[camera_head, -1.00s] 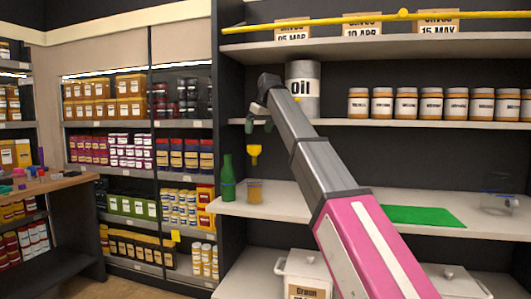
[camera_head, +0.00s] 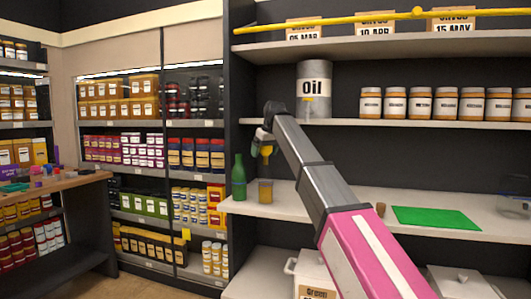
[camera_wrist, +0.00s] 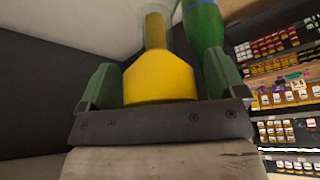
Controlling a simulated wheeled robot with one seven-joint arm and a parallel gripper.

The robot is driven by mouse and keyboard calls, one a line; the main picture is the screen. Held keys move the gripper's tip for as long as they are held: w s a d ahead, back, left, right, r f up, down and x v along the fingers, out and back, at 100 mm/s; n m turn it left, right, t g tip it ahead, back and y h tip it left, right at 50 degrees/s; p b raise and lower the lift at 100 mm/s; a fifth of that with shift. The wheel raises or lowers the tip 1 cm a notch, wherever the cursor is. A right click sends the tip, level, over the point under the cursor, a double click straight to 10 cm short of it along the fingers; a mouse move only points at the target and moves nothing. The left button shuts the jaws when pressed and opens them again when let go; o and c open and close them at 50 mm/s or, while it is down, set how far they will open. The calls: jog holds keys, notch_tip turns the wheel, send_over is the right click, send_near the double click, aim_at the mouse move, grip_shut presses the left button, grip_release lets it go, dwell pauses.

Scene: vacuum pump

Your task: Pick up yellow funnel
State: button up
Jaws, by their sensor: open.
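The yellow funnel (camera_head: 266,150) is above a small glass jar (camera_head: 265,191) on the middle shelf, in the head view. In the wrist view the funnel (camera_wrist: 161,78) lies between my two green fingers, its wide end toward the palm, with gaps on both sides. My gripper (camera_head: 260,146) is open beside the funnel in the head view, partly covering its upper part. The funnel narrows toward the jar (camera_wrist: 155,28); I cannot tell whether they touch.
A green bottle (camera_head: 239,180) stands close to the left of the jar; it also shows close by in the wrist view (camera_wrist: 205,30). A grey oil can (camera_head: 315,85) stands on the shelf above. A green mat (camera_head: 436,217) lies on the shelf to the right.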

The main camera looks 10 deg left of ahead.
jog(key=shift+c, duration=0.3)
jog(key=c, duration=0.9)
jog(key=shift+r, duration=0.1)
jog(key=shift+c, duration=0.2)
